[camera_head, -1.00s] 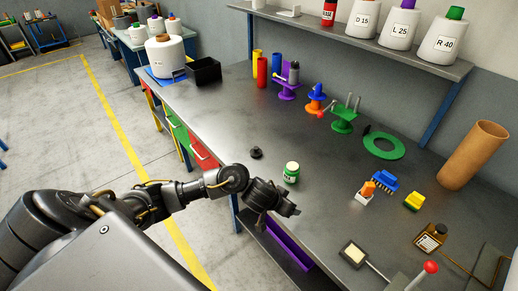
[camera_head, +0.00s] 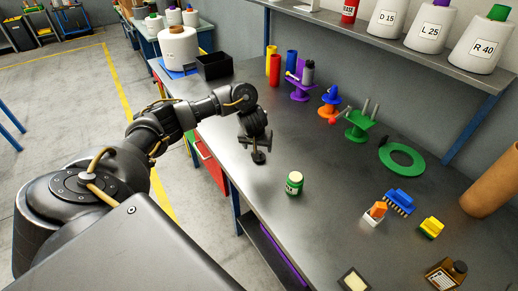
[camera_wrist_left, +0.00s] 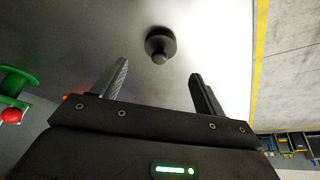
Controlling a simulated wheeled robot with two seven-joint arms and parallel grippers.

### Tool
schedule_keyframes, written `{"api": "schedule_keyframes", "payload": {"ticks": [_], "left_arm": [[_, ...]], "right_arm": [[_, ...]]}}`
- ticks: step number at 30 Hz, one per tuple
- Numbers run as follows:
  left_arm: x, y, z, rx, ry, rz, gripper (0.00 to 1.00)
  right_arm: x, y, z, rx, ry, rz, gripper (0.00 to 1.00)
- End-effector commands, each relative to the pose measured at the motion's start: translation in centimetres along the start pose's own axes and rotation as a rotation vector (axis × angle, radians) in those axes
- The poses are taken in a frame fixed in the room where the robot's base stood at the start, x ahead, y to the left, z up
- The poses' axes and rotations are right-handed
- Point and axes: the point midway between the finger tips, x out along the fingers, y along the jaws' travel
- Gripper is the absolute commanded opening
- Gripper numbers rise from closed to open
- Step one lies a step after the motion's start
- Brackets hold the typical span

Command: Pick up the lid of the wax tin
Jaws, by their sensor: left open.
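The dark round lid (camera_head: 258,157) with a small knob lies on the grey bench near its left edge. It also shows in the left wrist view (camera_wrist_left: 160,44), just beyond the fingertips and roughly centred between them. The wax tin (camera_head: 294,183), small and green with a pale label and pale top, stands upright to the right of the lid. My left gripper (camera_head: 256,143) is open, its fingers pointing down over the lid; in the wrist view its two fingers (camera_wrist_left: 159,72) are apart with nothing between them. My right gripper is not in view.
A black open box (camera_head: 214,67) and a large white bobbin (camera_head: 178,47) stand at the far left. A purple holder (camera_head: 301,91), a green holder (camera_head: 357,124) and a green ring (camera_head: 402,159) stand or lie farther back. The bench around the lid is clear.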

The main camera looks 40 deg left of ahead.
Motion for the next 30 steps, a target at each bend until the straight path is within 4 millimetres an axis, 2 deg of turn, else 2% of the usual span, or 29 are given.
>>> {"api": "schedule_keyframes", "payload": {"ticks": [1,4,10,13,21,30], "left_arm": [[1.3,0.1,0.2,-0.003,0.000,0.001,0.72],[2.0,0.1,0.1,-0.001,0.001,0.001,0.72],[2.2,0.0,0.0,0.002,0.001,0.001,0.72],[3.2,-0.1,0.0,0.000,-0.001,-0.001,0.72],[6.8,-0.3,-0.1,0.001,0.000,0.000,0.72],[7.3,-0.3,-0.2,0.001,0.002,0.001,0.72]], "right_arm": [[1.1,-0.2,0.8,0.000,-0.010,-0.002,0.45],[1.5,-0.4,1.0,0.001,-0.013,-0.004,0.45],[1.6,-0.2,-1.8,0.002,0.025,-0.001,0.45],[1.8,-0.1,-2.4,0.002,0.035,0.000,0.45],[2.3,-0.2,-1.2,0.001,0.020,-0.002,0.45],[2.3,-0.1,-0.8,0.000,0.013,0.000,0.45]]}}
